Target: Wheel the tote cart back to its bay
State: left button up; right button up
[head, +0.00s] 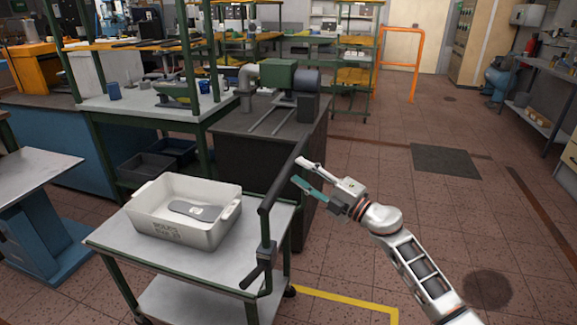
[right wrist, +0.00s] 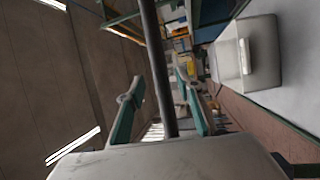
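The tote cart (head: 110,238) has a grey top, a lower shelf (head: 185,300), dark green legs and casters. A white tote (head: 205,232) with a grey shoe-last-like piece (head: 192,209) in it stands on top. The cart's dark push handle (head: 283,178) slants up along its right side. My right gripper (head: 299,171) is open at the handle's upper end. In the right wrist view its teal-padded fingers (right wrist: 160,112) are spread, with the handle bar (right wrist: 157,65) running up between them in the picture, with gaps on both sides. My left gripper is not in view.
Yellow floor tape (head: 345,298) runs right of the cart. A dark workbench (head: 265,150) with machinery and a green-framed bench (head: 150,108) stand close behind it. An orange rail (head: 414,65) stands farther back. The tiled floor right of my arm is largely clear, with a dark mat (head: 450,160).

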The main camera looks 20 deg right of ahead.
aim_at(291, 165)
jog(key=shift+x, duration=2.35)
